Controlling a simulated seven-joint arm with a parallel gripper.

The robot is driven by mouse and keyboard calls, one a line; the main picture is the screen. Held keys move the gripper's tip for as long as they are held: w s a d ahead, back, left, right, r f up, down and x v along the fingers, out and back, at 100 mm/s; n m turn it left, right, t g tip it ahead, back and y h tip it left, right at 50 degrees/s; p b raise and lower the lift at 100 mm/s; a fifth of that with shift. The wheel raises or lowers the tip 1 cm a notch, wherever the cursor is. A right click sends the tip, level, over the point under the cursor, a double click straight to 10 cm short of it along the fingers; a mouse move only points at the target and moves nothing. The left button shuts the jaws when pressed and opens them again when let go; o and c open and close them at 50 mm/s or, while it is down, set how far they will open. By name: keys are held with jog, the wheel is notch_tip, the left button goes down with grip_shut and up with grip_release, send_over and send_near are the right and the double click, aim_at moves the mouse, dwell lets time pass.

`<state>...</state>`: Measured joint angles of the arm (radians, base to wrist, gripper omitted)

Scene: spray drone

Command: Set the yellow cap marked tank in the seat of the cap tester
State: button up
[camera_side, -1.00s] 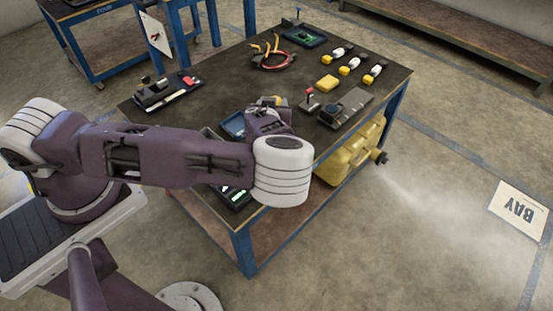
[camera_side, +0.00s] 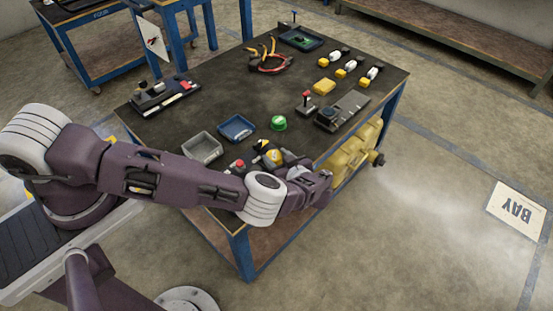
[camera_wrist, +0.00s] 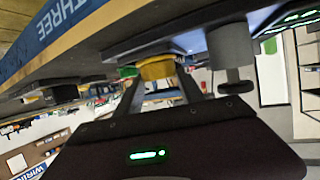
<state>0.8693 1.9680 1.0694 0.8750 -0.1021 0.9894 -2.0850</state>
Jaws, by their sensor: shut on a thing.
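My gripper (camera_wrist: 158,78) is shut on a yellow cap (camera_wrist: 156,67), which shows between the fingers in the wrist view. In the side view the gripper (camera_side: 270,153) is low over the near right part of the table, with yellow between dark parts. The cap's marking cannot be read. A red-topped device (camera_side: 238,165) stands just left of the gripper, partly hidden by my arm. I cannot tell whether it is the cap tester. The wrist view shows a grey cylindrical part (camera_wrist: 231,45) right of the cap, apart from it.
A grey tray (camera_side: 202,147), a blue tray (camera_side: 237,128) and a green round piece (camera_side: 278,123) lie left of and behind the gripper. The table's middle is clear.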

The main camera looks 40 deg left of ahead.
jog(key=shift+f, duration=0.45)
jog(key=o, duration=1.4)
